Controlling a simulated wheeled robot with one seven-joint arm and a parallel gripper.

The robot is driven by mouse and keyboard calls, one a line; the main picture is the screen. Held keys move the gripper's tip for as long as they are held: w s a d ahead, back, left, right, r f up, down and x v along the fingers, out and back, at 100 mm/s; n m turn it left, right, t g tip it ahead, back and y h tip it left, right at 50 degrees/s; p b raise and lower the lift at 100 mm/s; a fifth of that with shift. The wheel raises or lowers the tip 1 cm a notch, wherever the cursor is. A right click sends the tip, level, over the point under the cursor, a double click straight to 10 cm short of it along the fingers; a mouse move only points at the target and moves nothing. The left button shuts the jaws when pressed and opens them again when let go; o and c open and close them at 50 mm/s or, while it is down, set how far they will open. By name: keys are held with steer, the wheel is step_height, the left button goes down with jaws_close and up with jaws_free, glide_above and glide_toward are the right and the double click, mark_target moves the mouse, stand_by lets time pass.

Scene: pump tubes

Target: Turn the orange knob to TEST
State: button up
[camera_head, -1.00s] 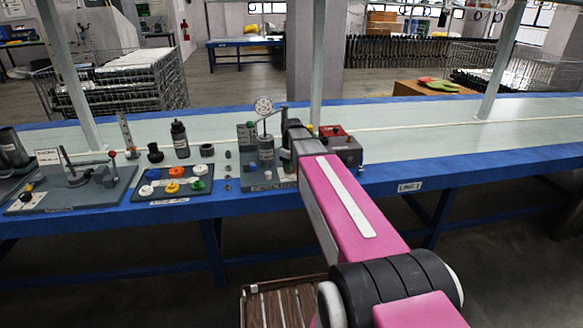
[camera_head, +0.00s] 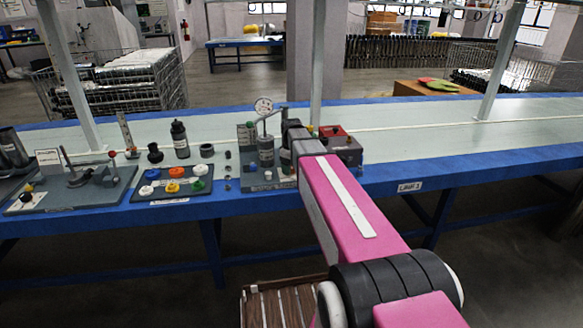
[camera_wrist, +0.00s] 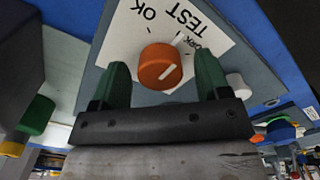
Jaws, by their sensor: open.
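The orange knob (camera_wrist: 160,66) shows in the wrist view on a white label plate (camera_wrist: 128,38). The plate carries the words OK and TEST and a smaller, partly covered word. A pale line on the knob slants toward the upper right; I cannot tell exactly which mark it meets. My gripper (camera_wrist: 163,76) is open, with one green finger on each side of the knob and visible gaps between. In the head view the knob and my fingers are hidden behind my pink arm.
A pump fixture with a gauge (camera_head: 264,150) stands left of my arm, and a red-topped box (camera_head: 333,131) just beyond its end. A tray of coloured caps (camera_head: 152,196) and a lever fixture (camera_head: 75,190) lie further left. The bench's right side is mostly clear.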

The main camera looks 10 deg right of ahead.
step_height(320, 180, up, 11)
stand_by(0.7)
steer(key=shift+f, duration=0.15)
